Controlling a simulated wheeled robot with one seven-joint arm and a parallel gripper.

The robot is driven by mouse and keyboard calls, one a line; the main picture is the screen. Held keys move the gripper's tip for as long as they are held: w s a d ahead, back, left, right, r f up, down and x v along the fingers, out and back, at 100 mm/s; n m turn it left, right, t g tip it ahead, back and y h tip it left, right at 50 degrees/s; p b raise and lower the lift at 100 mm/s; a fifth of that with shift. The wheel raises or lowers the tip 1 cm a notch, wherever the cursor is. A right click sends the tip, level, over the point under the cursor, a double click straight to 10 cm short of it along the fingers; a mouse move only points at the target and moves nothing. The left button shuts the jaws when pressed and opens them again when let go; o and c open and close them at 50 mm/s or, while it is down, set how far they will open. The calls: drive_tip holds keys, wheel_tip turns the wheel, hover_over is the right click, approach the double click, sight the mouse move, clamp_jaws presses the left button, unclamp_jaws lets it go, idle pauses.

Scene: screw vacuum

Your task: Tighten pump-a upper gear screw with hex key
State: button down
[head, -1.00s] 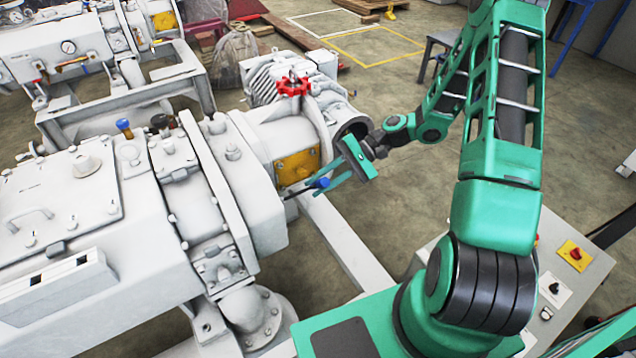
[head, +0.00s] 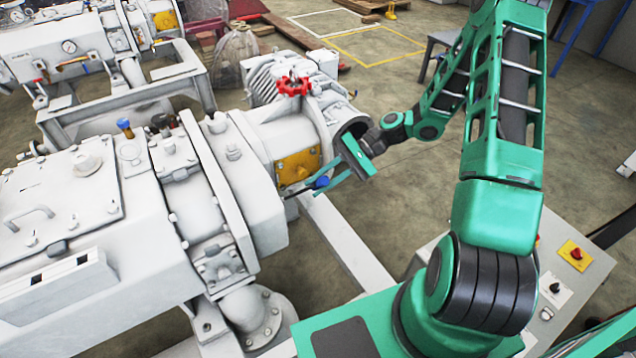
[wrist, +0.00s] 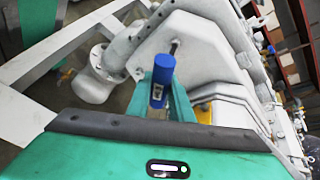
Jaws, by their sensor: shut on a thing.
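My gripper (head: 322,183) is shut on a hex key with a blue handle (wrist: 162,82). The blue handle also shows in the head view (head: 321,182), between the green fingers beside the pump. In the wrist view the key's dark shaft (wrist: 174,47) points away from my gripper to the flat white end face of the pump housing (wrist: 195,40). The shaft's tip is at or very near a small dark spot on that face; I cannot tell whether it sits in a screw. In the head view the white pump (head: 250,190) hides the screw.
A yellow plate (head: 297,166) and a red handwheel (head: 293,86) sit on the pump close to my gripper. A white frame beam (head: 345,245) runs below. A control box with a red knob (head: 576,254) stands at the right. Open floor lies behind my arm.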

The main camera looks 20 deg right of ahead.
idle(0.4)
drive_tip(key=shift+w+d, duration=0.25)
drive_tip(key=shift+d, duration=0.95)
drive_tip(key=shift+w+d, duration=0.25)
drive_tip(key=shift+d, duration=0.95)
